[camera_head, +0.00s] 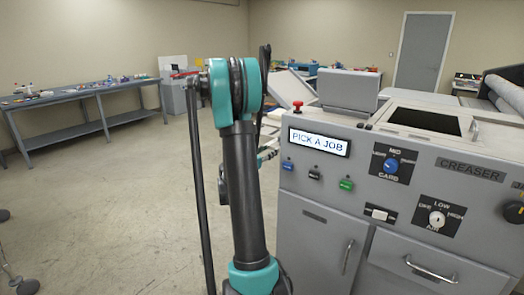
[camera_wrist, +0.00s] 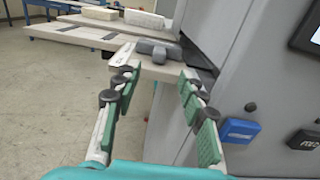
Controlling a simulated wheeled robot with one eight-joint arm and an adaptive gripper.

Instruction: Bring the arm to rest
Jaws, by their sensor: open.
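My gripper (camera_wrist: 157,78) is open, with its two green-padded fingers spread and nothing between them in the wrist view. In the head view my arm (camera_head: 243,185) stands upright in the middle, at the left of the grey creaser machine (camera_head: 310,225). The gripper is mostly hidden behind my arm there. In the wrist view the fingers point along the machine's side, with a blue button (camera_wrist: 238,130) and a dark button (camera_wrist: 305,141) to their right. A dark grey T-shaped part (camera_wrist: 158,49) lies beyond the fingertips.
The machine's display (camera_head: 319,142) reads "PICK A JOB". A red knob (camera_head: 297,105) stands on its top left corner. A light table (camera_wrist: 70,32) with pale blocks lies beyond the gripper. A long workbench (camera_head: 85,92) stands at the left wall. The floor (camera_head: 110,200) between is clear.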

